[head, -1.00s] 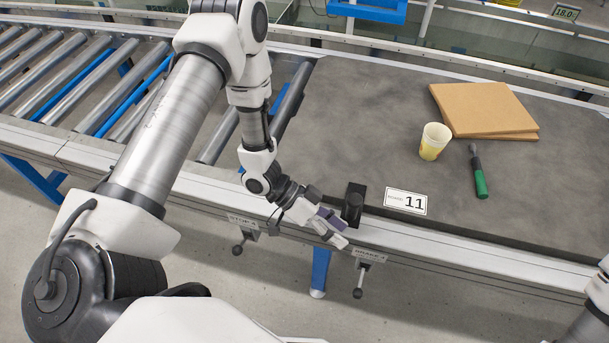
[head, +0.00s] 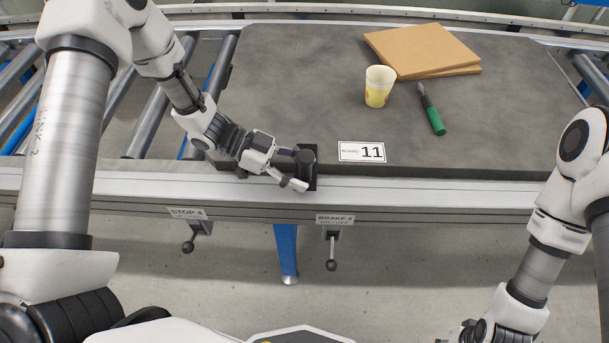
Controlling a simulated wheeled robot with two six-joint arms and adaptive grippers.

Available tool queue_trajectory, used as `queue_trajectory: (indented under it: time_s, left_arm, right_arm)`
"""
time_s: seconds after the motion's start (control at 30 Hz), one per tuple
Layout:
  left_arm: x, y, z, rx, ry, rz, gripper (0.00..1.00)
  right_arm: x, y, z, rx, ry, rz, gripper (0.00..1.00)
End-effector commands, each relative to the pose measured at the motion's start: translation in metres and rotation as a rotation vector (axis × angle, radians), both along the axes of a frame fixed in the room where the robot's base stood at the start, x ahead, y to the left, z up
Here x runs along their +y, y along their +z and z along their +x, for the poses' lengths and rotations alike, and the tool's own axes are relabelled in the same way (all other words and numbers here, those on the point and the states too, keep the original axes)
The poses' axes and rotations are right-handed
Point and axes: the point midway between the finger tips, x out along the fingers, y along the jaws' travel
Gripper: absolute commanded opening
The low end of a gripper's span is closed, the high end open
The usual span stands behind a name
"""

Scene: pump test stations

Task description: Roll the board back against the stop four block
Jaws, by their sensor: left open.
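The board (head: 290,75) is a large dark grey slab lying on the roller line, with a white card marked 11 (head: 361,152) at its front edge. A black upright handle (head: 307,158) stands at the board's front edge, left of the card. My left gripper (head: 290,168) is open at this handle, its fingers reaching to its left and front sides; I cannot tell whether they touch it. The STOP 4 label (head: 187,213) and its lever (head: 188,246) are on the front rail, left of the gripper. I cannot make out the stop block itself.
A yellow-white cup (head: 379,86), a green-handled tool (head: 433,112) and brown flat panels (head: 421,48) rest loose on the board. The BRAKE 4 label (head: 335,219) and lever (head: 332,250) sit below the handle. Bare rollers (head: 150,118) show to the left.

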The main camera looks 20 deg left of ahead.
Motion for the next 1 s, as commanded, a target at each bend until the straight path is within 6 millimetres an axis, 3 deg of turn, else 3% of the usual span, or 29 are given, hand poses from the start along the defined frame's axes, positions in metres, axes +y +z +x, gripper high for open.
queue_trajectory:
  time_s: [0.13,0.37,0.43,0.53,0.57,1.0]
  left_arm:
    - [-0.011,-0.006,0.001,0.000,-0.001,0.001,0.58]
    - [-0.012,-0.005,0.001,0.000,0.001,0.000,0.58]
    - [-0.012,-0.005,0.001,0.000,0.001,0.000,0.40]
    - [-0.012,-0.005,0.001,0.000,0.001,0.000,0.05]
    - [-0.012,-0.005,0.001,0.000,0.001,0.000,0.00]
    - [-0.002,-0.003,-0.002,0.001,0.002,-0.001,0.00]
  right_arm:
    - [0.000,-0.003,0.000,0.000,0.000,0.000,0.47]
    - [0.000,-0.003,0.000,0.000,0.000,0.000,0.47]
    - [0.000,-0.003,0.000,0.000,0.000,0.000,0.47]
    - [0.000,-0.003,0.000,0.000,0.000,0.000,0.47]
    - [0.000,-0.003,0.000,0.000,0.000,0.000,0.47]
    - [0.000,0.007,0.000,0.000,0.000,0.000,0.47]
